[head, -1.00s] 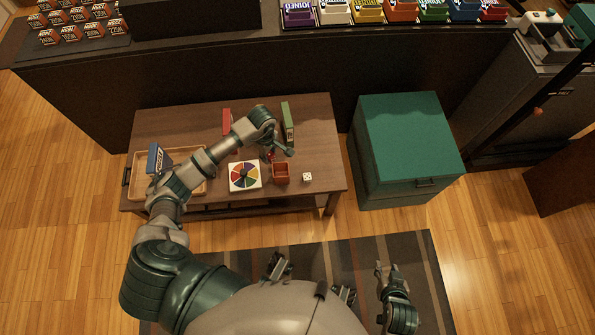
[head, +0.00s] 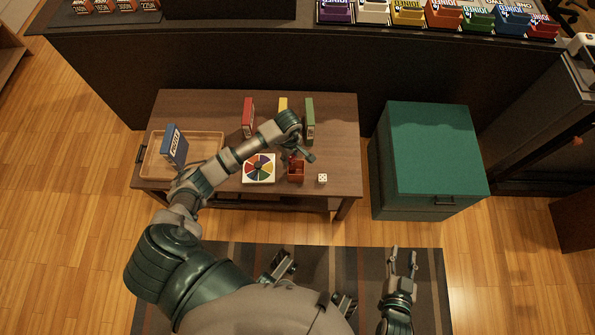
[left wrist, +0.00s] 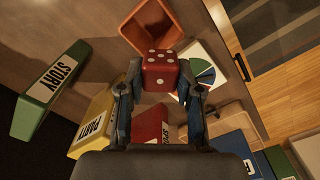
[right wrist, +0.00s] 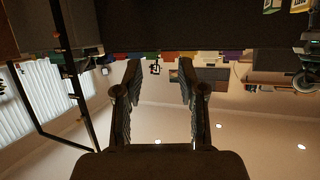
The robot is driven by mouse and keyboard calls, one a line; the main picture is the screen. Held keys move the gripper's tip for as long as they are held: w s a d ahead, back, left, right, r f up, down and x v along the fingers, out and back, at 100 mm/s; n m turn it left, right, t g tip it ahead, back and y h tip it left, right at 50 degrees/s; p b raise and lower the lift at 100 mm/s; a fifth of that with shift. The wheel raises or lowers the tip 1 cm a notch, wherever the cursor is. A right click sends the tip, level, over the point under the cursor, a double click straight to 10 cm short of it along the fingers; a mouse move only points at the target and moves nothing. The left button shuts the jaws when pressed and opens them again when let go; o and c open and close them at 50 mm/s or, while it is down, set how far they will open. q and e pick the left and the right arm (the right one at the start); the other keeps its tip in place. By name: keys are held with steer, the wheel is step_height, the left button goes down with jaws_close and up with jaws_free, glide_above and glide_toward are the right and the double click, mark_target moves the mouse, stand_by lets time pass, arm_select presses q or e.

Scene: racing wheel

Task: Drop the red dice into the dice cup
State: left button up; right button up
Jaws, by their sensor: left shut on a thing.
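The red dice (left wrist: 160,72) with white pips is held between the fingertips of my left gripper (left wrist: 158,90), which is shut on it. In the head view my left gripper (head: 298,156) is over the table beside and above the dice cup (head: 297,175), and the dice is mostly hidden there. The dice cup is a square, orange-brown open box; in the left wrist view the cup (left wrist: 140,22) shows just beyond the dice, its opening partly covered by it. My right gripper (head: 402,262) is open and empty, over the striped rug, away from the table.
A colour wheel spinner (head: 258,168) lies left of the cup and a white die (head: 322,178) right of it. Red (head: 247,118), yellow (head: 283,104) and green (head: 309,120) boxes stand behind. A wooden tray (head: 208,143) holds a blue box (head: 174,145). A green cabinet (head: 430,150) stands right.

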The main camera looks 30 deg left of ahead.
arm_select(q)
steer(key=shift+f, duration=0.15)
arm_select(e)
steer(key=shift+w+r+t, duration=0.15)
steer(key=shift+r+t, duration=0.15)
steer(key=shift+r, duration=0.05)
arm_select(q)
steer(key=o, duration=1.1)
steer(key=shift+c, duration=0.2)
step_height(320, 180, up, 12)
arm_select(e)
steer(key=shift+f, duration=0.1)
